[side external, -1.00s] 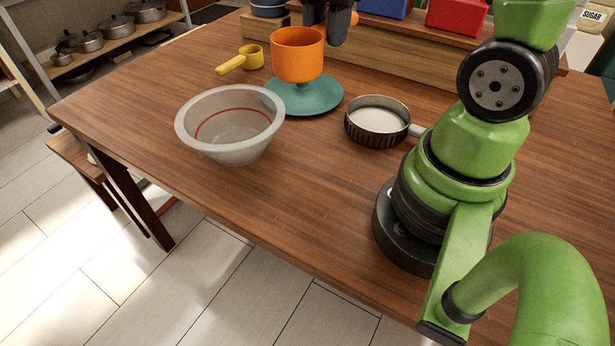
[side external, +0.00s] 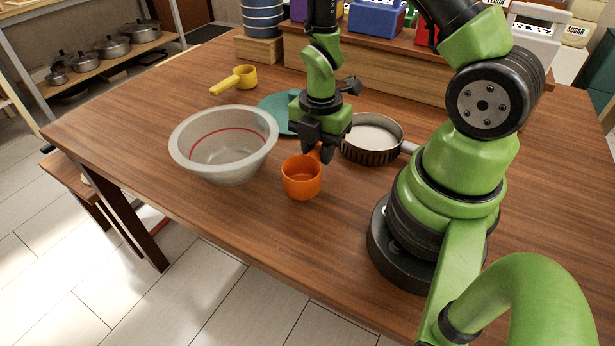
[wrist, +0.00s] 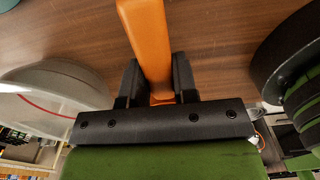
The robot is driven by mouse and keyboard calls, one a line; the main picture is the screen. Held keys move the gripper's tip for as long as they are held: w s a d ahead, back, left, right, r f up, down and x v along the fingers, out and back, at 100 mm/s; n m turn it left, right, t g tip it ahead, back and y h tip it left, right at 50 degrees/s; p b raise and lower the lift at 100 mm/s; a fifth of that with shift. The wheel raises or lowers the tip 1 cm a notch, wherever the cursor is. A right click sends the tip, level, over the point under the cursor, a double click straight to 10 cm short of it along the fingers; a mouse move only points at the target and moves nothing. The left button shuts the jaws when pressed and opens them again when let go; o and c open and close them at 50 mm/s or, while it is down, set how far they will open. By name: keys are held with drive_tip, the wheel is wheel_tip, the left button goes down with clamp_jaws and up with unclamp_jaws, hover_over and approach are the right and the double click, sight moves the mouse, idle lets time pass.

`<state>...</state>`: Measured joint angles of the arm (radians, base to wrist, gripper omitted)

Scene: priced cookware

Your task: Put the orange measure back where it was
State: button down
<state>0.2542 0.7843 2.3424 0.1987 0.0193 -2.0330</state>
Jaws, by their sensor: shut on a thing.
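The orange measure (side external: 301,180) is a small round cup, upright in the side view, at the table's front between the bowl and the pan. It is on or just above the wood; I cannot tell which. My gripper (side external: 320,152) is shut on its handle, just behind the cup. In the wrist view, the orange handle (wrist: 146,35) runs between the two dark jaws of my gripper (wrist: 156,88). The cup itself is not clearly seen there.
A pale grey bowl (side external: 222,160) with a red line stands close on the left. A teal dish (side external: 272,108) is behind, partly hidden by my gripper. A metal pan (side external: 372,150) is on the right. A yellow measure (side external: 240,79) lies at back left. Table front is clear.

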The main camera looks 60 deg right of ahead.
drive_tip(key=shift+f, duration=1.3)
drive_tip(key=shift+f, duration=0.15)
drive_tip(key=c, duration=0.9)
unclamp_jaws()
